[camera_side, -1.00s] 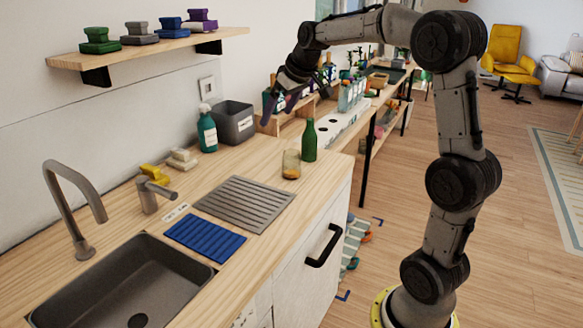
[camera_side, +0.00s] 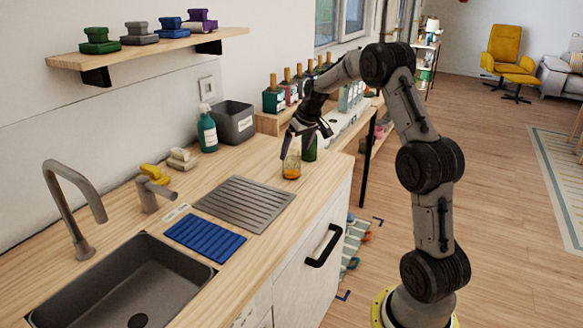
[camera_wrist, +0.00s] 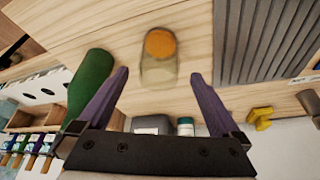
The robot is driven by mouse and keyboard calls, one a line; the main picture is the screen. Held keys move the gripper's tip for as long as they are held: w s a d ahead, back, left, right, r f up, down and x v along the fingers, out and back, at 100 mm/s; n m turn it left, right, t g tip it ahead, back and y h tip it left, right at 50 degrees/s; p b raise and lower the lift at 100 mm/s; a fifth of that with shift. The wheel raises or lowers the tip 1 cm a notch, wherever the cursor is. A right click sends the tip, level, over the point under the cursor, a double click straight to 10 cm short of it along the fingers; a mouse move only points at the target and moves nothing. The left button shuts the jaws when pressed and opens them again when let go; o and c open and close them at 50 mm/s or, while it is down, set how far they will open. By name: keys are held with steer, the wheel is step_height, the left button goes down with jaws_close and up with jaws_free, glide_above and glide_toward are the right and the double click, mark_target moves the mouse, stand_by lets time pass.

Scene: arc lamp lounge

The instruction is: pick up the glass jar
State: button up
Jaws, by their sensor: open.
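The glass jar (camera_side: 291,170) is clear with an amber layer in its bottom and stands on the wooden counter near its right end. In the wrist view the jar (camera_wrist: 158,62) lies just beyond the fingertips, roughly between their lines. My gripper (camera_side: 307,148) is above and beside the jar, pointing down at a tilt, and partly covers its top in the side view. In the wrist view my gripper (camera_wrist: 160,80) has its two purple fingers spread wide with nothing between them.
A green bottle (camera_wrist: 90,84) stands close beside the jar, near one finger; its top is hidden behind my gripper in the side view. A grey drying rack (camera_side: 245,203) and blue mat (camera_side: 204,240) lie nearer the sink (camera_side: 75,290). A row of bottles (camera_side: 273,97) stands behind.

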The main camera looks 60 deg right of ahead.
mark_target(291, 158)
steer(key=shift+x, duration=2.6)
steer(key=shift+w+d+r, duration=0.1)
steer(key=c, duration=1.5)
steer(key=shift+r, duration=0.5)
step_height(291, 158, up, 2)
steer(key=shift+r, duration=0.25)
steer(key=s+a+r, duration=0.2)
steer(key=s+r, duration=0.1)
steer(key=s+a+r, duration=0.3)
steer(key=s, duration=0.1)
steer(key=s+a+r, duration=0.3)
steer(key=s, duration=0.1)
steer(key=shift+s+a+r, duration=0.1)
steer(key=shift+s+r, duration=0.05)
steer(key=shift+r, duration=0.1)
